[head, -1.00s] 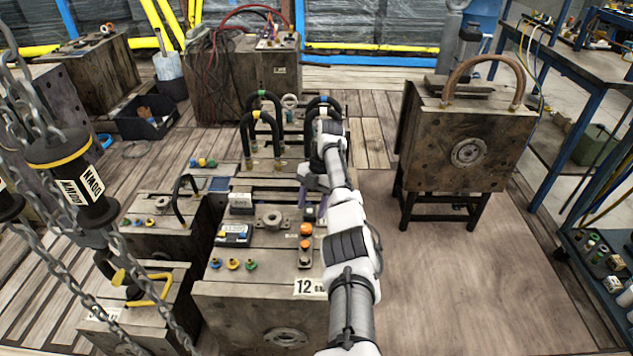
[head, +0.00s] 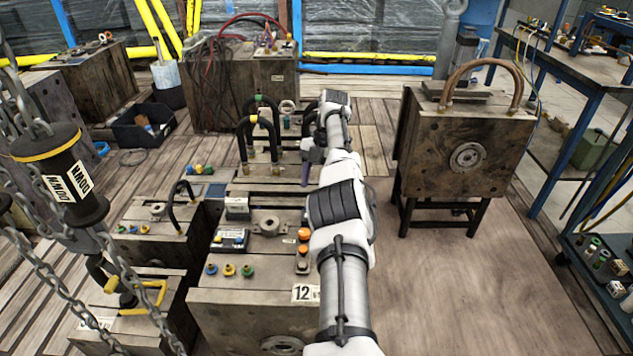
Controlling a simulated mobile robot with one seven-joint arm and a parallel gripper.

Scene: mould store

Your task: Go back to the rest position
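My white and grey arm reaches from the bottom edge up over the right side of the mould marked 12 (head: 250,312). Its far end bends down to my gripper (head: 306,172), whose purple finger part points downward above the back of the moulds. The gripper is small and seen partly from behind, so I cannot tell whether it is open or shut. No held object shows. Black hoses (head: 247,140) loop up just left of the gripper; whether they touch it is unclear.
A mould on a black stand (head: 466,150) is to the right of my arm. Chains with a black hoist cylinder (head: 62,178) hang at the left. A blue-legged workbench (head: 590,75) stands at the far right. The floor between stand and arm is clear.

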